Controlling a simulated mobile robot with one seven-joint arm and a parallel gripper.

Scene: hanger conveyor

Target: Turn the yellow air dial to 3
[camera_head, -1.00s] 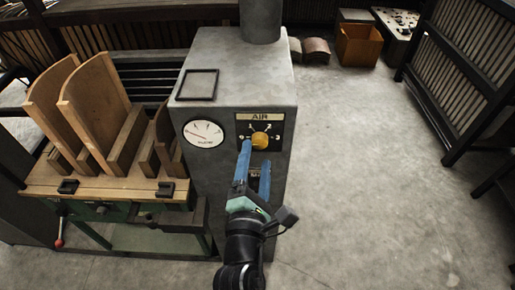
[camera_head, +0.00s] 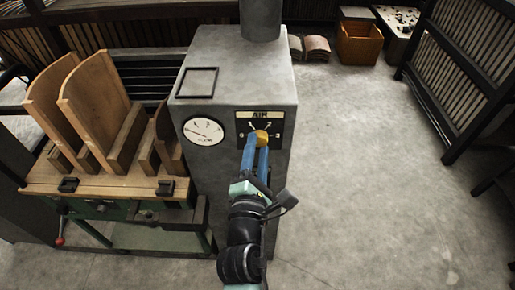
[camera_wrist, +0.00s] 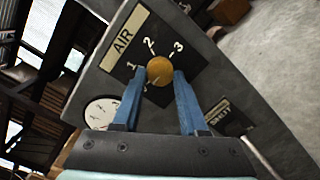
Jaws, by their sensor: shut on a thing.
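The yellow air dial (camera_head: 262,134) is a round knob on a black panel labelled AIR (camera_head: 259,115), on the front of a grey cabinet. In the wrist view the dial (camera_wrist: 160,71) sits at the centre, with the numbers 1, 2 and 3 around its upper side. My gripper (camera_head: 258,143) has its two blue fingers at the dial, one on each side, shut on it. The fingers also show in the wrist view (camera_wrist: 160,80). Which number the dial points to cannot be told, as the fingers cover part of the scale.
A round white gauge (camera_head: 204,131) is left of the panel, and a SHUT label (camera_wrist: 218,110) shows in the wrist view. A workbench with curved wooden pieces (camera_head: 92,108) stands left of the cabinet (camera_head: 225,85). The floor (camera_head: 370,170) to the right is clear.

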